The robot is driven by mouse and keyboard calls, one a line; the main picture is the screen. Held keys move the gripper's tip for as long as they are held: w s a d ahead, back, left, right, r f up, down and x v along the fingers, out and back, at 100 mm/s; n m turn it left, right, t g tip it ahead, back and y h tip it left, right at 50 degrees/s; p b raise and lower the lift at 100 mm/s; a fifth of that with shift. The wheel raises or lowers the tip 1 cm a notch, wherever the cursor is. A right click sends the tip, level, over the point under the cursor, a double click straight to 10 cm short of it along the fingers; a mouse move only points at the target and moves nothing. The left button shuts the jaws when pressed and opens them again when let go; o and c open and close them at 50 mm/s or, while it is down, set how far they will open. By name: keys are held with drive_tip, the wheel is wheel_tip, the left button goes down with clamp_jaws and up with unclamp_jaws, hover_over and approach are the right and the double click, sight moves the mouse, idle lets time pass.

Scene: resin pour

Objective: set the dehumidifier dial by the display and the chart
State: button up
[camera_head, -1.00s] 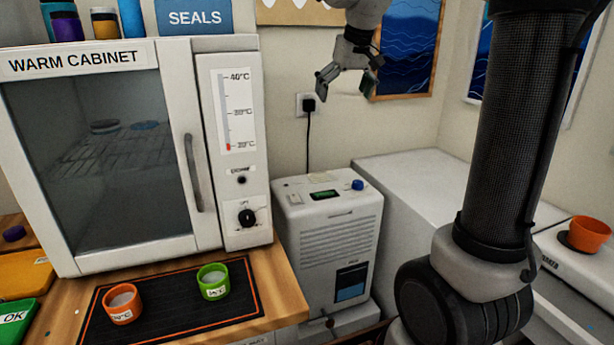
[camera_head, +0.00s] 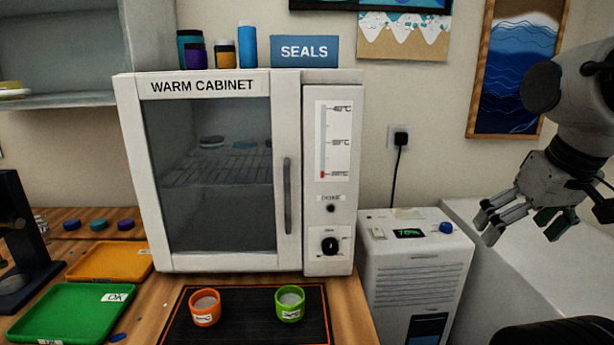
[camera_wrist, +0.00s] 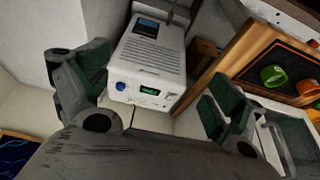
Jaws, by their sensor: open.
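The white dehumidifier (camera_head: 415,265) stands on the floor right of the wooden bench. On its top are a blue dial (camera_head: 446,228) and a small display (camera_head: 409,233) with green characters, apparently a percentage near 70. A pale label lies behind the display, too small to read; I cannot tell whether it is the chart. The dehumidifier also shows in the wrist view (camera_wrist: 150,62), with the blue dial (camera_wrist: 121,86) and the lit display (camera_wrist: 149,91). My gripper (camera_head: 515,225) is open and empty, to the right of the dial and apart from it. In the wrist view its fingers frame the dehumidifier.
The warm cabinet (camera_head: 222,170) stands on the bench at left. An orange cup (camera_head: 205,308) and a green cup (camera_head: 289,304) sit on a black mat (camera_head: 245,325). A cord runs from the wall socket (camera_head: 398,138) behind the dehumidifier. A white surface lies to its right.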

drive_tip(key=shift+r, duration=0.1)
drive_tip(key=c, duration=0.6)
drive_tip(key=n+g, duration=0.6)
drive_tip(key=n, duration=0.6)
hover_over(447, 224)
drive_tip(key=s, duration=0.2)
drive_tip(key=f, duration=1.3)
drive_tip(key=shift+s+a+f, duration=0.1)
drive_tip(key=shift+a+f, duration=0.15)
drive_tip(key=shift+a, duration=0.15)
drive_tip(key=shift+c, duration=0.2)
drive_tip(key=w+n, duration=0.1)
drive_tip(key=w+r+n, duration=0.1)
drive_tip(key=n, duration=0.1)
drive_tip(key=r+n+t, duration=0.1)
drive_tip(key=n, duration=0.1)
drive_tip(key=shift+w+d+r, duration=0.2)
drive_tip(key=shift+w+d, duration=0.05)
drive_tip(key=shift+w, duration=0.15)
drive_tip(key=n, duration=0.2)
drive_tip(key=shift+s+n, duration=0.1)
drive_tip(key=shift+n, duration=0.2)
drive_tip(key=shift+f+n, duration=0.15)
drive_tip(key=shift+n, duration=0.15)
drive_tip(key=f, duration=0.7)
drive_tip(key=shift+s+f, duration=0.25)
